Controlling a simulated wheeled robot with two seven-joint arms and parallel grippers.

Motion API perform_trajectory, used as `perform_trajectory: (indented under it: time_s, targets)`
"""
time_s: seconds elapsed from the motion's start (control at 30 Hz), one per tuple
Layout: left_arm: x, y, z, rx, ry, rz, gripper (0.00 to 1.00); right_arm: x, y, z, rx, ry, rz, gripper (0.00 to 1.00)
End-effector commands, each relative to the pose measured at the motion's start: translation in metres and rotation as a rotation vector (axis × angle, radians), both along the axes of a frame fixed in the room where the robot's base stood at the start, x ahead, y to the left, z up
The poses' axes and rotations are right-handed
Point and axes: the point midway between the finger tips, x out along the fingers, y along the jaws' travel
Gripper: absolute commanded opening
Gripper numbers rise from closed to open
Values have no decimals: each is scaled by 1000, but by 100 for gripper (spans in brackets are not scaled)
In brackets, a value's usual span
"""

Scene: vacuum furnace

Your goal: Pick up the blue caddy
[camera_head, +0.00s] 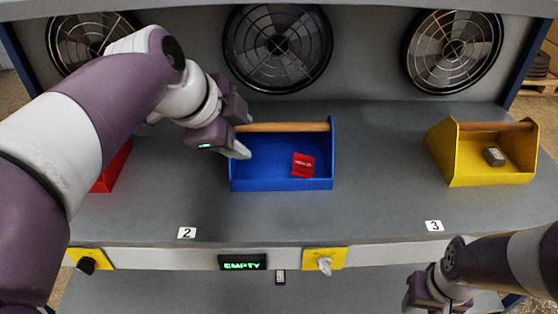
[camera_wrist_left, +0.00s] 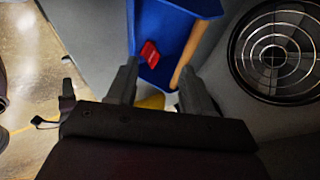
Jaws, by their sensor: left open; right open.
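The blue caddy (camera_head: 268,184) stands upright on the grey shelf in front of the middle fan, with a wooden bar handle (camera_head: 284,127) along its top and a red labelled block (camera_head: 303,165) inside. My left gripper (camera_head: 243,134) is at the caddy's left end, near that end of the handle. In the left wrist view, the caddy (camera_wrist_left: 178,14) lies beyond the open fingers (camera_wrist_left: 157,88), and the handle (camera_wrist_left: 187,50) runs toward the right finger. The fingers hold nothing. My right gripper (camera_head: 420,300) is low at the bottom right, partly cut off by the frame, away from the caddy.
A yellow caddy (camera_head: 492,180) with a grey block stands at the right. A red caddy (camera_head: 112,170) at the left is mostly hidden by my left arm. Three fans line the back wall. The grey shelf (camera_head: 380,170) is clear between the blue and yellow caddies.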

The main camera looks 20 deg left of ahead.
Motion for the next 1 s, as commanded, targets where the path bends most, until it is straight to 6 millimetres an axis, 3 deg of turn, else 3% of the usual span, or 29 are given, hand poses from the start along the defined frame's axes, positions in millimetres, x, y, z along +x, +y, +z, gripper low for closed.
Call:
perform_trajectory:
  time_s: [0.1,0.3,0.4,0.53,0.67,0.9,0.93,1.0]
  targets:
    - [31,-11,-6,0,3,-3,51,0,0,-15,0,-1,0,43]
    - [65,-23,-2,0,3,2,51,0,0,-18,0,-1,0,43]
    - [72,-26,-4,0,2,2,51,0,0,-21,0,-1,0,43]
    - [85,-30,-26,0,5,2,51,0,0,-31,0,-1,0,43]
    - [96,-34,-37,0,2,2,51,0,0,-30,0,-1,0,43]
    - [99,-35,-40,1,1,3,51,0,0,-30,0,-1,0,43]
    - [99,-35,-40,1,1,3,48,0,0,-30,0,-1,0,43]
    - [99,-35,-40,1,1,3,25,0,0,-30,0,-1,0,43]
